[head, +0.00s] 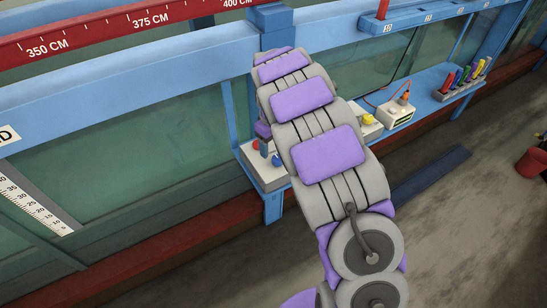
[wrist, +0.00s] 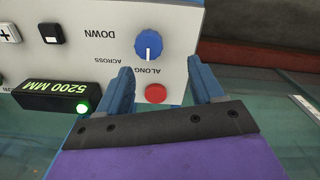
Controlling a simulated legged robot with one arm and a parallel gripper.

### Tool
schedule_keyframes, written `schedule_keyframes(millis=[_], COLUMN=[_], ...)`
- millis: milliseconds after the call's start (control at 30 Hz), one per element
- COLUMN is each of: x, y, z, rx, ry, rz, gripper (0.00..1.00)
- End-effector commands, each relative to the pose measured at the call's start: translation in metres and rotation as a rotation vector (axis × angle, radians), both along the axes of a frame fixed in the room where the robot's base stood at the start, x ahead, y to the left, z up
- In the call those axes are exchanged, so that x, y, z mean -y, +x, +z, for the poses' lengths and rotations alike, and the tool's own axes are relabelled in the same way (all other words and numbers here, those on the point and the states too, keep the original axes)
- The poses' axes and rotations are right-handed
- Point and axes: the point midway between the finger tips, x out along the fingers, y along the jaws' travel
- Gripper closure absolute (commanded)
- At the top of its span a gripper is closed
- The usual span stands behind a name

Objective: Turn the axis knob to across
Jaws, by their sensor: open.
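The blue axis knob (wrist: 148,45) sits on a pale control panel (wrist: 200,62), which appears upside down in the wrist view. A white mark on the knob points down in that view, toward the ALONG label; the ACROSS label is left of it.
A red button (wrist: 156,93) sits between the fingers' lines, close to the knob. A green-lit display (wrist: 60,97) and a black button (wrist: 50,33) are to the left. In the head view a pale box (head: 396,114) and a rack of coloured tools (head: 455,86) stand further along the blue shelf.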

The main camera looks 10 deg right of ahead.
Motion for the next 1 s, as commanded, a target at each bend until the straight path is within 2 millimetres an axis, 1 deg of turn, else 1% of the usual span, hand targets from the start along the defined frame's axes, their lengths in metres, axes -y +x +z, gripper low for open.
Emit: schedule_keyframes(millis=[33,100,200,300,500,633,733,767,1000], x=[0.004,0.007,0.012,0.013,0.004,0.000,0.001,0.002,0.010], y=[-0.001,0.000,-0.002,-0.001,0.000,0.000,0.000,0.000,-0.001], z=[-0.012,-0.024,-0.039,-0.050,-0.059,-0.060,-0.059,-0.059,-0.059], rx=[-0.003,-0.002,-0.005,-0.004,0.000,0.000,0.001,0.000,-0.001], ry=[0.003,0.007,0.012,0.013,0.004,-0.001,0.001,0.002,0.010], rz=[-0.003,-0.005,-0.005,-0.006,-0.005,-0.004,-0.004,-0.004,-0.005], gripper=[0.33,0.33,0.33,0.33,0.33,0.33,0.33,0.34,0.57])
